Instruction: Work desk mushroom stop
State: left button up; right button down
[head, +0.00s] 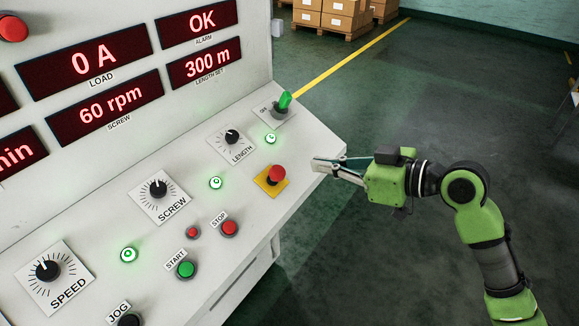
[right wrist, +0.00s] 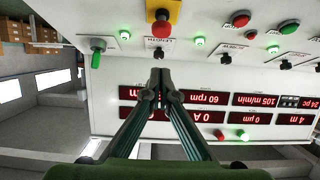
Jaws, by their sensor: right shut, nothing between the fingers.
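The red mushroom stop button (head: 277,174) stands on a yellow square plate (head: 267,187) at the right part of the sloped desk. My right gripper (head: 316,163) is shut and empty, to the right of the mushroom button and apart from it, near the desk's right edge. In the right wrist view the mushroom button (right wrist: 161,28) shows beyond the closed fingertips (right wrist: 161,74), nearly in line with them. My left gripper is not in view.
A green-handled switch (head: 284,101) stands up behind the mushroom button. The LENGTH knob (head: 231,136), the red STOP button (head: 229,228) and the green START button (head: 185,269) are on the same desk. Pallets with boxes (head: 333,16) stand far back. Open floor lies right of the desk.

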jog(key=p, duration=0.2)
send_over(283, 175)
jog(key=s+d, duration=0.2)
notch_tip(283, 175, down, 2)
jog(key=shift+w+a+f+p, duration=0.1)
jog(key=shift+w+f+p, duration=0.1)
jog(key=shift+f, duration=0.45)
jog(key=shift+w+a+f+p, duration=0.1)
jog(key=shift+w+f+p, duration=0.1)
jog(key=shift+f, duration=0.4)
jog(key=shift+w+a+f+p, duration=0.1)
jog(key=shift+w+f+p, duration=0.1)
jog(key=shift+f, duration=0.45)
jog(key=shift+f, duration=0.15)
jog(key=shift+w+a+f+b, duration=0.1)
jog(key=shift+a+f+b, duration=0.1)
jog(key=shift+f+b, duration=0.35)
jog(key=shift+w+a+f+b, duration=0.15)
jog(key=shift+f+b, duration=0.2)
jog(key=shift+b, duration=0.35)
jog(key=shift+s, duration=0.15)
jog(key=shift+r, duration=0.1)
